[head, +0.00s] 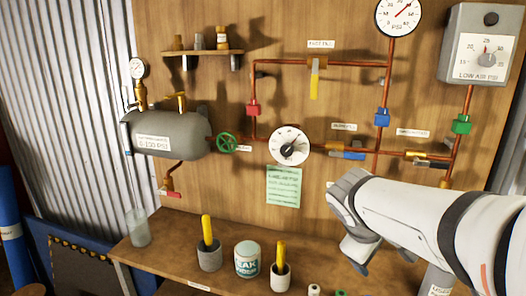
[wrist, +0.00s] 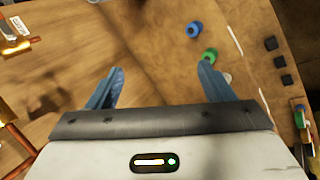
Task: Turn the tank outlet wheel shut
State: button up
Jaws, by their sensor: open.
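The tank outlet wheel is a small green handwheel (head: 227,142) on the pipe at the right end of the grey tank (head: 172,133), on the wooden wall panel. My gripper (head: 358,262) is to the right of the wheel and lower, in front of the panel and above the bench, well apart from it. In the wrist view its two blue fingers (wrist: 158,85) are spread with nothing between them. I cannot make out the wheel in the wrist view.
A round white gauge (head: 289,146) sits just right of the wheel, with a green note (head: 284,187) below. Copper pipes with red, blue, yellow and green valves cross the panel. The bench (head: 175,252) holds cups with yellow-handled items, a can (head: 247,260) and a clear cylinder (head: 138,227).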

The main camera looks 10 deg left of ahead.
jog(key=shift+o, duration=0.4)
jog(key=w+a+r+n+t+h+b, duration=0.1)
jog(key=w+a+r+n+t+b, duration=0.1)
jog(key=w+a+n, duration=0.4)
jog(key=w+a+r+t, duration=0.1)
jog(key=w+a+t, duration=0.1)
jog(key=w+a, duration=0.2)
jog(key=shift+a+n, duration=0.4)
jog(key=shift+a, duration=0.3)
jog(key=n+t+y+b, duration=0.1)
jog(key=n+t+y, duration=0.3)
jog(key=n+t, duration=0.6)
send_near(225, 145)
jog(key=w+r+n+g, duration=0.1)
jog(key=w, duration=0.7)
jog(key=w+p, duration=0.1)
jog(key=w, duration=0.1)
jog(key=shift+w+d+r, duration=0.15)
jog(key=shift+d, duration=0.2)
jog(key=shift+c, duration=0.3)
jog(key=c, duration=0.9)
